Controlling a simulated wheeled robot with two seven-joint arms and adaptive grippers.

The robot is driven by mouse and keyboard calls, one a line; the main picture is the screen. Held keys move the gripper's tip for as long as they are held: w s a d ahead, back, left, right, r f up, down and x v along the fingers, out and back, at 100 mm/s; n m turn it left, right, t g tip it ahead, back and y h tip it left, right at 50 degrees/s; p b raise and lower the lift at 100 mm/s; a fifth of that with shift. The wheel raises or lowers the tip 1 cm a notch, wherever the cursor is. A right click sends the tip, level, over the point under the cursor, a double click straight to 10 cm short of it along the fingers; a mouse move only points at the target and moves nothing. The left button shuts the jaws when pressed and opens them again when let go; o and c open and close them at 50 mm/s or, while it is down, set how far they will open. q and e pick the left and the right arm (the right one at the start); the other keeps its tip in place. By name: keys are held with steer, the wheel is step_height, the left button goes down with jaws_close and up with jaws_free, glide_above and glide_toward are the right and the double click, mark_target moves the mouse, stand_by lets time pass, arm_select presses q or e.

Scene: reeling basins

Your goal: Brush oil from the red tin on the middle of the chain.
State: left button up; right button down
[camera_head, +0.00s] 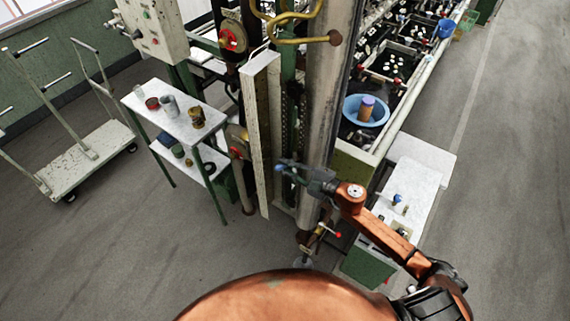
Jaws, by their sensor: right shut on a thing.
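The red tin (152,103) stands on the white top of a small green-legged table at the left. The chain (289,112) looks like a dark upright strip in the machine, between a pale upright panel and a thick grey post; its lower part is hard to make out. My right gripper (290,168) reaches in from the right, in front of the post and near the panel's lower half. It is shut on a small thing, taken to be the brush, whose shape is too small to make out. I cannot tell whether it touches the chain. My left gripper is not in view.
The small table (187,128) also holds a grey cup (168,106) and a brass-coloured pot (196,117). A white cart (85,160) stands at the far left. A blue basin (366,111) sits on the machine at the right. The floor at lower left is clear.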

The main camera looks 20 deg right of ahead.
step_height(320, 180, down, 9)
steer(key=b, duration=0.5)
stand_by(0.7)
steer(key=shift+s+a+p, duration=0.55)
steer(key=shift+s+a, duration=0.35)
steer(key=shift+a, duration=0.3)
steer(key=shift+s+a+p, duration=0.55)
steer(key=shift+s+a, duration=0.35)
steer(key=shift+a, duration=0.25)
steer(key=shift+f, duration=0.1)
